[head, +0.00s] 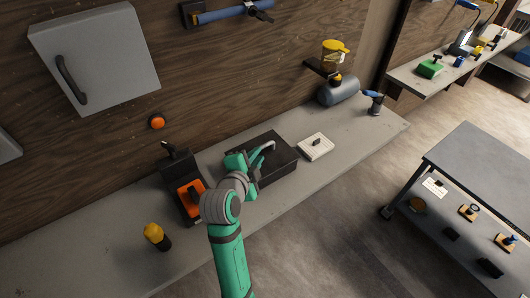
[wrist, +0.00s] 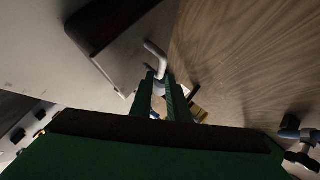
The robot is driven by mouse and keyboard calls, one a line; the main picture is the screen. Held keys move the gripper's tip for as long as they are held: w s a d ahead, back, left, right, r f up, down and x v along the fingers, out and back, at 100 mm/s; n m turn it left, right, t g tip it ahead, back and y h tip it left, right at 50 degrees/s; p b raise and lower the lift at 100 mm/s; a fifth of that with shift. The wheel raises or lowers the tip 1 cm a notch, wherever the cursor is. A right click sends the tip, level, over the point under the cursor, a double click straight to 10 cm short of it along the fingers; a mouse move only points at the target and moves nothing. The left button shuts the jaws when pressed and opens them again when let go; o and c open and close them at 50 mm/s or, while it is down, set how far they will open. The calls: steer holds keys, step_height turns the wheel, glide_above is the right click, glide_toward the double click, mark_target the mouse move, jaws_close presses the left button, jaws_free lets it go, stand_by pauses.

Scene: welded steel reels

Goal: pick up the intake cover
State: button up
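A dark box-shaped piece (head: 275,174) with a pale bent handle (head: 264,149) lies on the grey bench; it looks like the intake cover, but I cannot be sure. My gripper (head: 248,162) is at this handle, on the left part of the box. In the wrist view, the bent handle (wrist: 156,58) rises between the tips of my two green fingers (wrist: 160,82), and the dark box (wrist: 104,22) is at the upper left. The fingers stand a little apart, with the handle's lower end between them. Whether they press on it I cannot tell.
An orange-topped dark unit (head: 190,198) and a yellow-capped item (head: 156,236) are to the left.

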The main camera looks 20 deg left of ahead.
mark_target(262, 146)
steer(key=shift+w+f, duration=0.25)
steer(key=shift+w, duration=0.25)
steer(key=shift+w+f, duration=0.15)
steer(key=shift+w, duration=0.1)
steer(key=shift+w+a+f, duration=0.15)
steer(key=shift+a+f, duration=0.05)
steer(key=shift+a, duration=0.45)
steer(key=shift+d+x, duration=0.25)
steer(key=shift+x, duration=1.05)
steer(key=shift+d+x, duration=0.2)
steer(key=shift+x, duration=1.15)
steer(key=shift+r, duration=0.2)
jaws_close()
